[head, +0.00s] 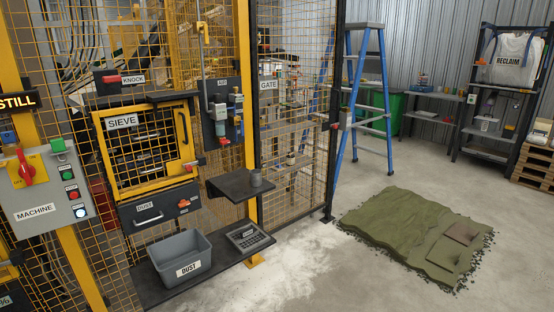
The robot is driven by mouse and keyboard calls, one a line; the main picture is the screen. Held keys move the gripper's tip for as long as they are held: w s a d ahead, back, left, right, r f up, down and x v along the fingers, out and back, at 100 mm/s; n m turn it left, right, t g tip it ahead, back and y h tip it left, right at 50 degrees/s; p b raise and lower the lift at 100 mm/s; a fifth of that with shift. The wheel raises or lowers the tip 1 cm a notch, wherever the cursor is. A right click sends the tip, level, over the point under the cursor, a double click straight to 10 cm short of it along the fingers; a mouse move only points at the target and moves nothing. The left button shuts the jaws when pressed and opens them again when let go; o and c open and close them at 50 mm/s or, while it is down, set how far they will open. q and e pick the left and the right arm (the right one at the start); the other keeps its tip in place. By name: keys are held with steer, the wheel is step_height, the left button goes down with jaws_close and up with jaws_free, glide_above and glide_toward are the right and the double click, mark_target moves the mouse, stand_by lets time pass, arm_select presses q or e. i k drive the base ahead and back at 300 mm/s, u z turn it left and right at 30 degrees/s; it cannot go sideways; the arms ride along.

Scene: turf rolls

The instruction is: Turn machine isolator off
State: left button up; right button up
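The machine isolator (26,168) is a red rotary handle on a yellow plate, at the far left of the head view. It is on a grey control box labelled MACHINE (38,213). The handle stands close to upright, slightly tilted; its position marks are too small to read. To its right on the box are a green button (67,175), a red button (72,194) and a bright white lamp (81,212). A sign reading STILL (17,101) is lit above the box. Neither of my grippers is in view.
Right of the box are a yellow-framed SIEVE hatch (122,121), a DUST drawer (147,217) and a grey DUST bin (203,258) on a dark shelf. Mesh fencing stands behind. A blue stepladder (352,110) and green turf (395,222) are to the right.

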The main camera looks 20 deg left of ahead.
mark_target(26, 171)
steer(key=u, duration=0.1)
steer(key=i, duration=1.4)
steer(key=u, duration=0.6)
steer(key=i, duration=1)
steer(key=u, duration=1.7)
steer(key=i, duration=1.05)
steer(key=u, duration=0.9)
steer(key=i, duration=0.25)
steer(key=z, duration=0.2)
